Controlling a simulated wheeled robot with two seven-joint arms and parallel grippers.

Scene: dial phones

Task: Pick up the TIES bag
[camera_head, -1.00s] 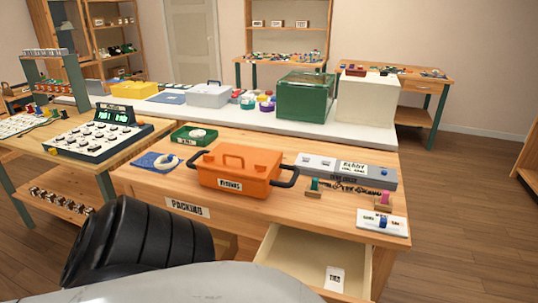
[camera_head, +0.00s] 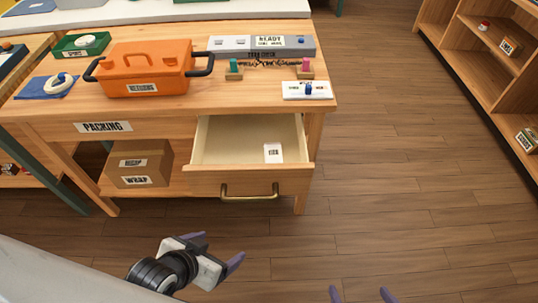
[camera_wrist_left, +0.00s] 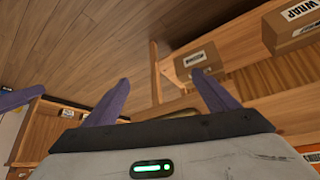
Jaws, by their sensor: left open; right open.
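A small white packet (camera_head: 273,153) with a dark label lies in the open drawer (camera_head: 225,140) of the packing table. Its label is too small to read, so I cannot tell if it is the TIES bag. My left gripper (camera_head: 218,250) is open and empty, in front of and below the drawer, apart from it. In the left wrist view its spread fingers (camera_wrist_left: 160,80) have nothing between them. My right gripper (camera_head: 361,293) shows only as two parted fingertips at the bottom edge, with nothing visible between them.
An orange toolbox (camera_head: 145,70), a green tray (camera_head: 82,44), a grey box (camera_head: 262,46) and a switch plate (camera_head: 307,90) stand on the table. Cardboard boxes (camera_head: 138,163) sit on its lower shelf. A wooden shelf unit (camera_head: 480,60) stands at right. The floor between is clear.

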